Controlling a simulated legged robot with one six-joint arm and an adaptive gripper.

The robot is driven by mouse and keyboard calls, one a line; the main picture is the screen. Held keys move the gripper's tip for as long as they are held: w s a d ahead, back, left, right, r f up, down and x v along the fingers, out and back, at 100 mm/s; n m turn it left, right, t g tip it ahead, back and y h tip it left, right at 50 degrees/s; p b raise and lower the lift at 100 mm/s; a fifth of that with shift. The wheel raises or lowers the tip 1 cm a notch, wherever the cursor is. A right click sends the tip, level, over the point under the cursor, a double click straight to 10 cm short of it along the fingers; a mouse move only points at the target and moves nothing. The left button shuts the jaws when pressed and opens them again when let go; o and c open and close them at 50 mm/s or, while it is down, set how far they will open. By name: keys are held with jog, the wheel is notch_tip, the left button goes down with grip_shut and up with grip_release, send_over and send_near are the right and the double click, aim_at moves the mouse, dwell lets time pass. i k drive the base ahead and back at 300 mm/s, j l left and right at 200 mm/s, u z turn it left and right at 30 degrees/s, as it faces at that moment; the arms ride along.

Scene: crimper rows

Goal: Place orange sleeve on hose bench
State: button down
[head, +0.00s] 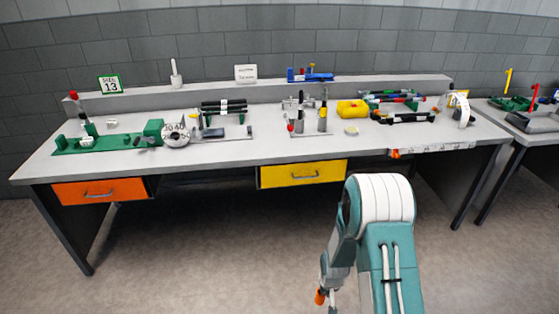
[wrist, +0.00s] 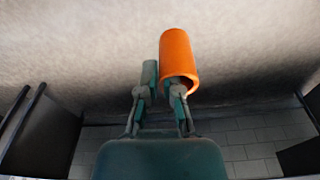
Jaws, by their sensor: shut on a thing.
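The orange sleeve (wrist: 177,56) is a short hollow tube with its open end facing the wrist camera. My gripper (wrist: 163,86) is shut on it; one finger meets the sleeve's near end and the other lies against its left side. How deep the right finger reaches is hidden. In the head view the sleeve (head: 320,296) hangs low in front of the bench, below its top, and my gripper (head: 325,283) shows partly behind my arm. The long grey bench (head: 240,153) stands ahead; which part is the hose bench I cannot tell.
The bench top carries a green fixture (head: 90,143), a round dial (head: 176,136), black hose-like rods (head: 224,106), a yellow block (head: 352,109) and a blue tool (head: 310,75). An orange drawer (head: 99,191) and a yellow drawer (head: 303,173) hang beneath. A second bench (head: 528,132) stands right. Floor in front is clear.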

aim_at(268, 121)
jog(key=i+l+u, duration=0.1)
jog(key=i, duration=0.5)
jog(key=i+l, duration=0.2)
jog(key=i, duration=0.45)
jog(key=j+u, duration=0.05)
